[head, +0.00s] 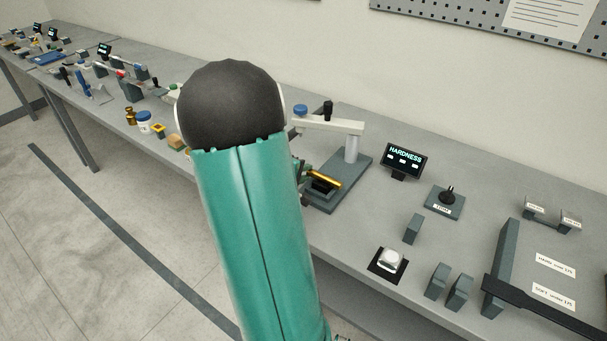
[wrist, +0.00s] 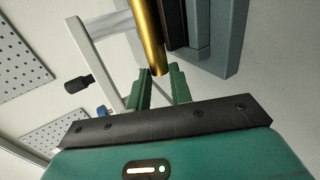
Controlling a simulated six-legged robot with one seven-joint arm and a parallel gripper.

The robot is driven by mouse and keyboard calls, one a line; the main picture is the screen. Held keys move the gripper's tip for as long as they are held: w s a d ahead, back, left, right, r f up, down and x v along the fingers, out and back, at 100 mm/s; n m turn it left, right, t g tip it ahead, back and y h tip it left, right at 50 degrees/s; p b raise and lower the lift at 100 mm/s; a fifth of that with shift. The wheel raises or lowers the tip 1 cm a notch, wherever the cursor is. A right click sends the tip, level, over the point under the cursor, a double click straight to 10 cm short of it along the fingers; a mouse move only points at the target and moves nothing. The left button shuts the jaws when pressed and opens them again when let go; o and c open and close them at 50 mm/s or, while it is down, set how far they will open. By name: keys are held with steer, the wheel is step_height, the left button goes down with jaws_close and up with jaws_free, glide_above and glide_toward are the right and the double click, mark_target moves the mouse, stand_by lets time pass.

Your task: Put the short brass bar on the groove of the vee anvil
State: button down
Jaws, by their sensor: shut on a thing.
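The short brass bar (head: 325,178) is held by my gripper (head: 304,174), just over the dark vee anvil (head: 323,189) on the hardness tester's base. In the wrist view, my gripper (wrist: 160,80) has its green fingers on either side of the near end of the brass bar (wrist: 151,35). The bar extends away from the fingers, alongside the dark anvil block (wrist: 174,22). The groove is not clearly visible, and I cannot tell whether the bar touches it. My arm hides much of the gripper in the head view.
The tester's grey base (head: 345,185) carries a post and pale overhead arm (head: 333,125) close above the bar. A HARDNESS display (head: 406,160) stands to the right. Small grey blocks (head: 437,281) and a white-topped item (head: 390,260) lie farther right.

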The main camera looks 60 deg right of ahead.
steer(key=shift+f, duration=0.15)
steer(key=c, duration=1.3)
jaws_free()
steer(key=shift+o, duration=0.2)
steer(key=w+a+r+t+y, duration=0.1)
steer(key=a+r+y, duration=0.3)
steer(key=a, duration=1.2)
steer(key=w+a+r+n+t+y, duration=0.1)
steer(key=a+r+t+y, duration=0.3)
steer(key=a, duration=1.3)
steer(key=w+a+r+t+y, duration=0.1)
steer(key=a+r+y, duration=0.3)
steer(key=a+r, duration=0.5)
steer(key=a+t, duration=0.1)
steer(key=a, duration=0.6)
steer(key=shift+w+a+r+n+t, duration=0.15)
steer(key=shift+w+r+n+t, duration=0.15)
steer(key=shift+w+r+n, duration=0.1)
